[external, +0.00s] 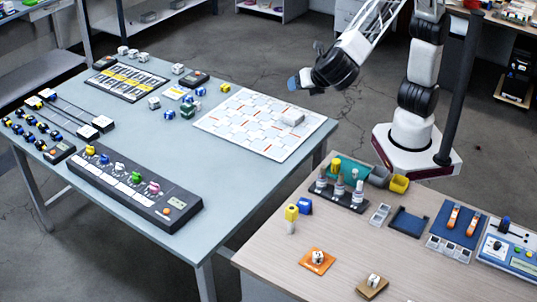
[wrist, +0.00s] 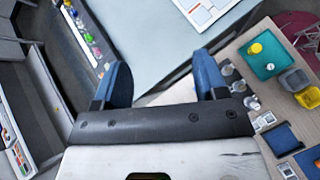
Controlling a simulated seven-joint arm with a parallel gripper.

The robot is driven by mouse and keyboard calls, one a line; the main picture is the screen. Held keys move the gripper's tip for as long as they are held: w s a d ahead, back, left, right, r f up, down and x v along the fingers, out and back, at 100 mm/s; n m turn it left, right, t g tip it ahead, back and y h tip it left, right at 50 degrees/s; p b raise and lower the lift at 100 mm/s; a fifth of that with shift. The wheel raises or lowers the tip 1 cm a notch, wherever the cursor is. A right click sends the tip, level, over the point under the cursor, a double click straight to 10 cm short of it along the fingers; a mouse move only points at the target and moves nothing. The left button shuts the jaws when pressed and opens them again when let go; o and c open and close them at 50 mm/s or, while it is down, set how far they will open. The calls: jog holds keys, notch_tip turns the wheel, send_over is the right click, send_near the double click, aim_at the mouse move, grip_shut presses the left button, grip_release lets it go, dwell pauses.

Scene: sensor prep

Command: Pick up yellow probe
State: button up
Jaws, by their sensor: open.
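A yellow-topped piece with a pale lower body (external: 291,218) stands upright on the wooden table, beside a blue block. A yellow cylinder (external: 336,165) stands on the teal tray behind the dark rack; it also shows in the wrist view (wrist: 256,47). Another yellow-topped piece (external: 90,150) sits on the long grey panel. I cannot tell for certain which is the yellow probe. My gripper (external: 300,82) is in the air beyond the blue-grey table, away from these pieces. In the wrist view its blue fingers (wrist: 160,82) are wide apart with nothing between them.
The dark rack (external: 342,197) holds several grey-white pieces near the teal tray (wrist: 268,66). Yellow and grey bins (external: 399,184) stand beside it. A white patterned board (external: 265,128) lies on the blue-grey table (external: 215,160). A gap separates the two tables. The blue-grey table's middle is clear.

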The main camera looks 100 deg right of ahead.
aim_at(296, 215)
jog(key=w+a+f+n+t+h, duration=0.1)
jog(key=a+f+n+t, duration=0.15)
jog(key=a, duration=0.75)
jog(key=w+a+f+n+t+h, duration=0.15)
jog(key=a+n, duration=0.25)
jog(key=a, duration=0.7)
jog(key=shift+m+y, duration=0.35)
jog(key=shift+y, duration=0.1)
jog(key=f, duration=2.2)
jog(key=s+f, duration=0.1)
jog(key=f, duration=0.9)
jog(key=shift+d+f, duration=0.25)
jog(key=shift+f, duration=0.15)
jog(key=shift+d, duration=0.1)
jog(key=shift+x, duration=1.2)
jog(key=shift+w, duration=0.1)
jog(key=shift+x, duration=2.55)
